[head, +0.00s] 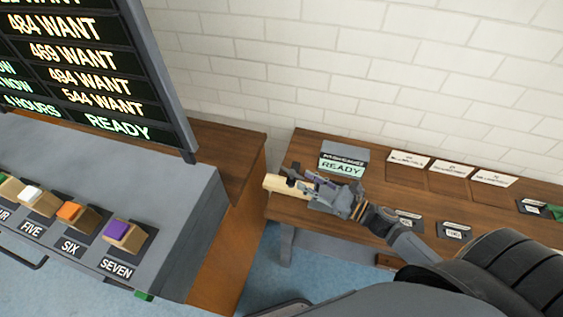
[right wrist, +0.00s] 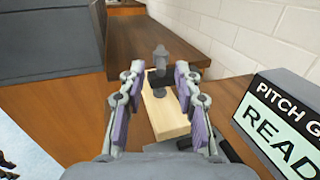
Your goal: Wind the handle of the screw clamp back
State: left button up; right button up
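My right gripper (head: 312,181) is over the left end of the back table, at a pale wooden block (head: 273,183). In the right wrist view the gripper (right wrist: 160,72) has its two purple-padded fingers spread apart. The screw clamp (right wrist: 160,59) shows between and just beyond the fingertips, as an upright grey post with a dark crosspiece on the wooden block (right wrist: 167,117). The fingers stand on either side of the clamp; I cannot tell whether they touch it. In the head view the gripper partly hides the clamp. My left gripper is not in view.
A grey box reading READY (head: 343,161) stands close behind the gripper on the wooden table (head: 300,146). Label cards (head: 408,159) lie to its right. A grey counter (head: 150,185) with coloured blocks and a large sign board (head: 95,75) are on the left.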

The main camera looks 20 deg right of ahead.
aim_at(289, 171)
jog(key=p+x, duration=0.2)
jog(key=x, duration=0.7)
jog(key=shift+w+r, duration=0.1)
jog(key=shift+w+a, duration=0.25)
jog(key=shift+w, duration=0.05)
jog(key=shift+c, duration=0.4)
grip_shut()
